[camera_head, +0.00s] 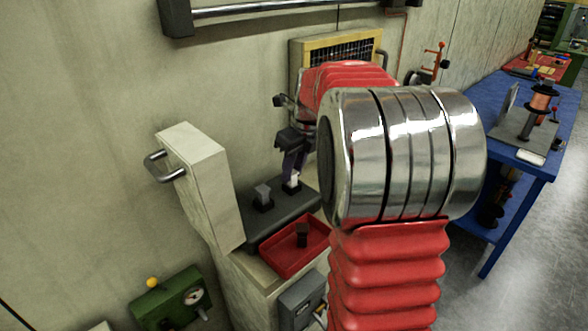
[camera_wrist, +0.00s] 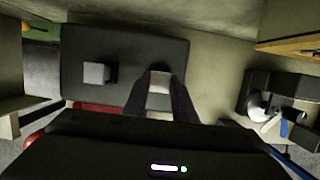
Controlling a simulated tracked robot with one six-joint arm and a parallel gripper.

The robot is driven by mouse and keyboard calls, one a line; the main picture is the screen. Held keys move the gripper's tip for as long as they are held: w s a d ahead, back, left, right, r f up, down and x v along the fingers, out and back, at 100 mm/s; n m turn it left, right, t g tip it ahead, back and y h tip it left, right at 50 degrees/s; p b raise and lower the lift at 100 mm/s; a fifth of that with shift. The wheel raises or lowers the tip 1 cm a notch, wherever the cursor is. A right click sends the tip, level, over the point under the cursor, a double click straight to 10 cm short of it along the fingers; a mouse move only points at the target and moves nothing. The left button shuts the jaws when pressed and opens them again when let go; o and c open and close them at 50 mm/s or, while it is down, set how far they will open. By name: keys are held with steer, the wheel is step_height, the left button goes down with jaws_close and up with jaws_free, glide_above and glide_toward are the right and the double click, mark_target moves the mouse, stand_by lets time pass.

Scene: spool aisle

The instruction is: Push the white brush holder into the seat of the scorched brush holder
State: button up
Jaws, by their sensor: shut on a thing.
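The white brush holder (camera_head: 292,180) is between the fingertips of my gripper (camera_head: 293,171), over the right-hand seat of the dark block (camera_head: 283,217). In the wrist view the white holder (camera_wrist: 159,84) shows between my two dark fingers, above the dark block (camera_wrist: 125,52). Its lower end is at the dark collar of the seat; I cannot tell how deep it sits. A dark, scorched-looking brush holder (camera_head: 302,236) lies in the red tray (camera_head: 279,272) in front of the block.
A grey brush holder (camera_head: 262,192) stands in the left-hand seat, close beside my gripper; it also shows in the wrist view (camera_wrist: 97,73). A pale cabinet door (camera_head: 205,185) with a metal handle stands open at the left. A blue bench (camera_head: 520,170) is at the right.

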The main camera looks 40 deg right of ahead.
steer(key=o, duration=1)
steer(key=shift+o, duration=0.2)
steer(key=v, duration=1.2)
